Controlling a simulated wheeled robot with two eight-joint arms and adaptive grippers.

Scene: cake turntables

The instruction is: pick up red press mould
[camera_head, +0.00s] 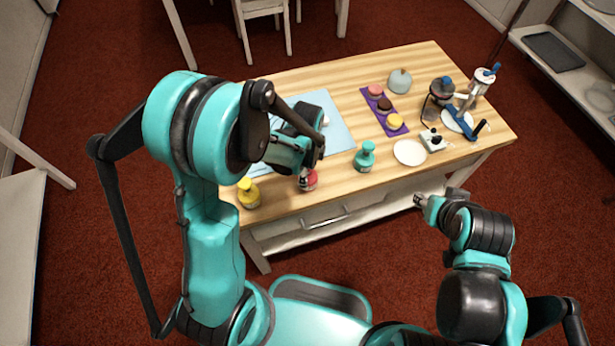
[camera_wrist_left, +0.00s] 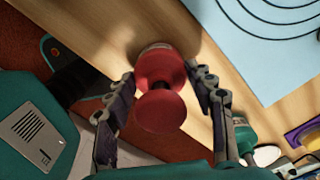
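The red press mould (camera_head: 309,181) stands near the front edge of the wooden table, partly hidden by my left gripper in the head view. In the left wrist view the red press mould (camera_wrist_left: 160,88) has a round knob towards the camera and a wider body behind it. My left gripper (camera_head: 306,172) is at the mould, with its fingers (camera_wrist_left: 163,78) open on either side of it. Small gaps seem to show beside the mould. My right gripper (camera_head: 419,200) is off the table's front right side, apart from everything; its opening is too small to tell.
A yellow mould (camera_head: 248,194) stands left of the red one and a teal mould (camera_head: 365,157) right of it. A light blue mat (camera_head: 335,125) lies behind. A white plate (camera_head: 409,152) and a purple tray (camera_head: 372,101) with cakes are further right.

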